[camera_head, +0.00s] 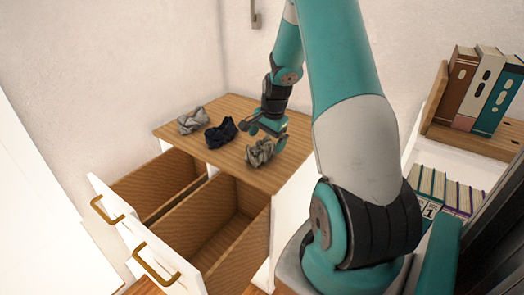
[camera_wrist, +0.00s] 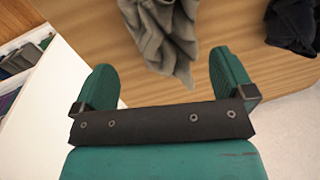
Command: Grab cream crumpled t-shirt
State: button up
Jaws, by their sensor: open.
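The cream crumpled t-shirt (camera_head: 260,153) lies on the wooden top of a white cabinet, near its right edge. In the wrist view it is a grey-beige folded cloth (camera_wrist: 160,32) at the top centre, cut off by the frame edge. My gripper (camera_head: 264,136) is above the cabinet top, just behind the t-shirt in the head view. In the wrist view its two green fingers (camera_wrist: 164,66) are spread apart. The t-shirt's lower tip reaches toward the gap between them. Nothing is gripped.
A black crumpled cloth (camera_head: 221,133) and a light grey one (camera_head: 193,121) lie to the left on the wooden cabinet top (camera_head: 233,106). The black cloth also shows in the wrist view (camera_wrist: 292,24). Two open drawers (camera_head: 218,228) jut out in front. Books (camera_head: 487,88) stand on a shelf at right.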

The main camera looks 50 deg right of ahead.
aim_at(265, 142)
jog(key=f, duration=0.2)
jog(key=w+f, duration=0.1)
jog(key=f, duration=0.1)
jog(key=shift+w+f, duration=0.1)
jog(key=shift+f, duration=0.3)
jog(key=c, duration=1)
jog(key=shift+r, duration=0.1)
